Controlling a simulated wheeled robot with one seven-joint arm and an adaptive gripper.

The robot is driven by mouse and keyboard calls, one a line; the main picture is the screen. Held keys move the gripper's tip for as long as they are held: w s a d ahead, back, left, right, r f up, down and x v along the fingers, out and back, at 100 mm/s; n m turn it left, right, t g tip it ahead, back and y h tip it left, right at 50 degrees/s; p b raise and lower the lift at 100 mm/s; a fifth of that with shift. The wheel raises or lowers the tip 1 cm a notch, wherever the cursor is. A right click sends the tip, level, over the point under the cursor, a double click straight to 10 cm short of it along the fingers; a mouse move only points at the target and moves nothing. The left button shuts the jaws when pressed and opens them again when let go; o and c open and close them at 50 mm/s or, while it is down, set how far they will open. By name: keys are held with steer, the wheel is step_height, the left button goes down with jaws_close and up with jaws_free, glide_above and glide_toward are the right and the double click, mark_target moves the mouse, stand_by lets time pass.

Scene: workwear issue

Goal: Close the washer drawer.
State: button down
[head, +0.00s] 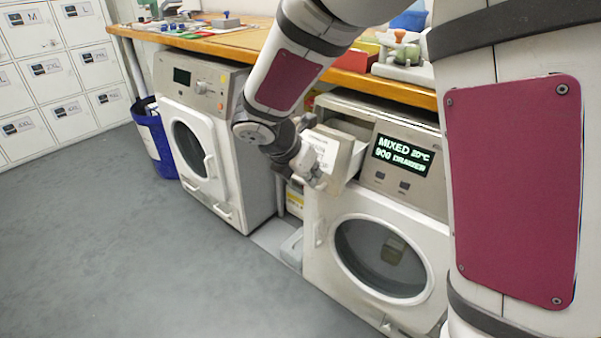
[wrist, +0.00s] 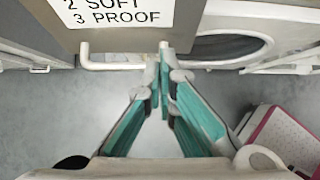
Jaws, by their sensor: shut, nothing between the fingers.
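The washer drawer (head: 338,158) sticks out from the top left of the right-hand washer (head: 385,255). Its labelled front also shows in the wrist view (wrist: 55,25), with a pale bar handle (wrist: 110,66) along its lower edge. My gripper (head: 312,178) is in front of the drawer front, close to it. In the wrist view my gripper's fingertips (wrist: 163,62) are together, empty, at the right end of the handle. I cannot tell whether they touch it. The washer's round door is shut, and its display is lit.
A second washer (head: 205,140) stands to the left, with a blue bin (head: 154,142) beside it. A wooden worktop (head: 235,43) runs above both washers and carries several items. Grey lockers (head: 60,70) line the far left. The floor in front is clear.

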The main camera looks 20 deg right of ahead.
mark_target(338, 140)
steer(key=shift+w+d+f+b, duration=0.2)
steer(key=shift+w+d, duration=0.25)
steer(key=shift+d, duration=0.2)
steer(key=shift+w+d+f+b, duration=0.2)
steer(key=shift+w+d, duration=0.25)
steer(key=shift+d, duration=0.15)
steer(key=w+d+p, duration=0.1)
steer(key=w+d, duration=0.1)
steer(key=d, duration=0.1)
steer(key=w+d+p, duration=0.2)
steer(key=d, duration=0.1)
steer(key=w+d+p, duration=0.2)
steer(key=d, duration=0.1)
steer(key=shift+w+r, duration=0.1)
steer(key=shift+w, duration=0.05)
